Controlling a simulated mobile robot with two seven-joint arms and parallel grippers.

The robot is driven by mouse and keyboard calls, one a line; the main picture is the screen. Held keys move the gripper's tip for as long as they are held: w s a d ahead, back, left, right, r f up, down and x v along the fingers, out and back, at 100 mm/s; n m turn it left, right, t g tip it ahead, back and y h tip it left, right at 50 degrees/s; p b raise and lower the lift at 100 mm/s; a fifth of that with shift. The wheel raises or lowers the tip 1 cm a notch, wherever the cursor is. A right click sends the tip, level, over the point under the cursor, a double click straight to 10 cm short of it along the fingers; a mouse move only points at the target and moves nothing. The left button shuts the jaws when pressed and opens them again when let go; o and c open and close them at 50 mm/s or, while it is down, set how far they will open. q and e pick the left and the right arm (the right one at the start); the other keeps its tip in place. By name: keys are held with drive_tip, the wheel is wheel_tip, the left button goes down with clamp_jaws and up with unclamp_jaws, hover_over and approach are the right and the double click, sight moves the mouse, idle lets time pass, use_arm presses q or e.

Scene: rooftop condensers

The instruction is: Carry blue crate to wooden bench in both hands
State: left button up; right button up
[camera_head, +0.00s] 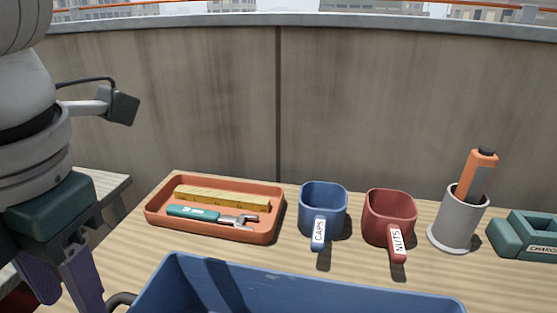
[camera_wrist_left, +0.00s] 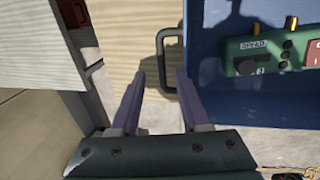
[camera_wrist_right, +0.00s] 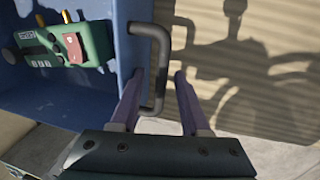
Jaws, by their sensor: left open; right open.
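The blue crate (camera_head: 300,290) shows at the bottom of the head view, its front cut off, with wooden surface around it. It also shows in the left wrist view (camera_wrist_left: 215,110) and the right wrist view (camera_wrist_right: 130,12). My left gripper (camera_wrist_left: 160,72) is open, its purple fingertips on either side of the dark left handle (camera_wrist_left: 163,60). My right gripper (camera_wrist_right: 159,72) is open, with the dark right handle (camera_wrist_right: 163,65) between its fingers. In the head view, my left gripper (camera_head: 65,285) is at the lower left; my right one is out of view.
A green control box (camera_wrist_left: 265,50) lies inside the crate. Behind the crate on the wooden top (camera_head: 290,240) stand an orange tray (camera_head: 270,232) with tools, a blue cup (camera_head: 322,205), a red cup (camera_head: 388,212), a grey holder (camera_head: 455,225) and a green charger (camera_head: 530,235). A wall (camera_head: 180,110) rises behind.

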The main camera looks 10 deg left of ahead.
wheel_tip(320, 180, up, 12)
drive_tip(key=d, duration=0.2)
drive_tip(key=shift+d, duration=0.2)
idle(0.3)
